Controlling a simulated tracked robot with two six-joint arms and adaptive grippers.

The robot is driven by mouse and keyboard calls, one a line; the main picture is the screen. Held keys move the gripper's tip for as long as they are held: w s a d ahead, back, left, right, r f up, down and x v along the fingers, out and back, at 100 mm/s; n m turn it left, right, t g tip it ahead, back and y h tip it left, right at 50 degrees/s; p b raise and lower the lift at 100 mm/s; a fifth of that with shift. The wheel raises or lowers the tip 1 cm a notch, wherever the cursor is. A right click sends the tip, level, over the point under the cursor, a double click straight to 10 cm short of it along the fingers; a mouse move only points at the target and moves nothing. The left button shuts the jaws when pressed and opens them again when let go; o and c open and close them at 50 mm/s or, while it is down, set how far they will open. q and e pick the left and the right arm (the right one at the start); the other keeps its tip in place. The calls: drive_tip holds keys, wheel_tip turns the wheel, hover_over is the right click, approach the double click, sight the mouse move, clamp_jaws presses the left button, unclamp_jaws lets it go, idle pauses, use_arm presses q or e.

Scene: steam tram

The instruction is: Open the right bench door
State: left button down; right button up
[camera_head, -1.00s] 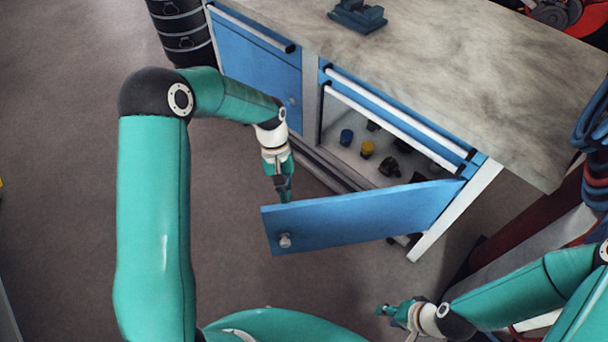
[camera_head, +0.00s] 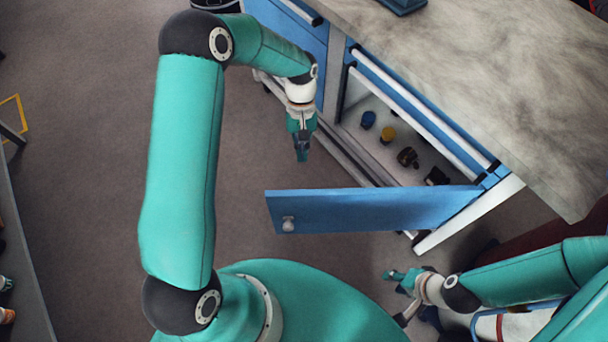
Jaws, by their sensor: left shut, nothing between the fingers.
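The right bench door (camera_head: 365,210) is blue and stands swung wide open from the workbench, hinged at its right end. Its round grey knob (camera_head: 288,224) is near the free left end. The open compartment (camera_head: 372,150) shows behind it, with small items inside. My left gripper (camera_head: 302,155) is shut and empty, pointing down on the inner side of the door, above its free end and apart from it. My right gripper (camera_head: 391,275) is low at the right, in front of the door and clear of it; its fingertips are too small to judge.
The compartment holds a blue item (camera_head: 368,119), a yellow item (camera_head: 388,134) and dark items. The closed left bench door (camera_head: 291,42) is beside it. The grey benchtop (camera_head: 470,60) lies above. Floor to the left (camera_head: 90,130) is clear. Shelving (camera_head: 20,240) stands at the left edge.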

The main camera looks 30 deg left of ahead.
use_arm(q)
drive_tip(key=s+d+f+p, duration=0.1)
drive_tip(key=s+d+f, duration=0.2)
drive_tip(key=s, duration=0.2)
drive_tip(key=shift+f, duration=0.4)
use_arm(e)
drive_tip(key=shift+r, duration=0.55)
